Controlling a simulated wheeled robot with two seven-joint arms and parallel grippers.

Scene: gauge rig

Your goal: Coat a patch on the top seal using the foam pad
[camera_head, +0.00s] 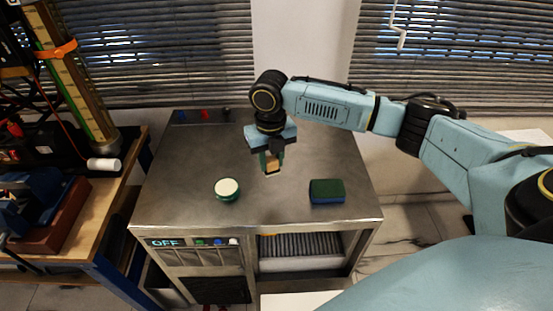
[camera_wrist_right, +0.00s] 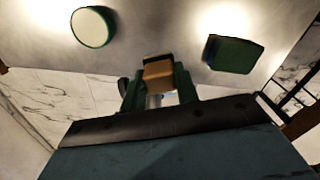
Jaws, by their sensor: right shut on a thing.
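My right gripper (camera_head: 270,160) reaches down over the middle of the metal cabinet top (camera_head: 185,160). It is shut on a small tan block (camera_head: 272,166), which looks like the foam pad. In the right wrist view the tan block (camera_wrist_right: 159,74) sits between the green fingertips (camera_wrist_right: 158,85), with a dark strip at its far end. A small pale spot shows at the block's lower end; I cannot tell whether the block touches the top. I cannot make out for certain which part is the top seal. My left gripper is not in view.
A round green tin with a cream top (camera_head: 227,189) stands left of the gripper. A green and blue block (camera_head: 327,191) lies to the right. A cluttered wooden bench (camera_head: 110,195) stands at the left.

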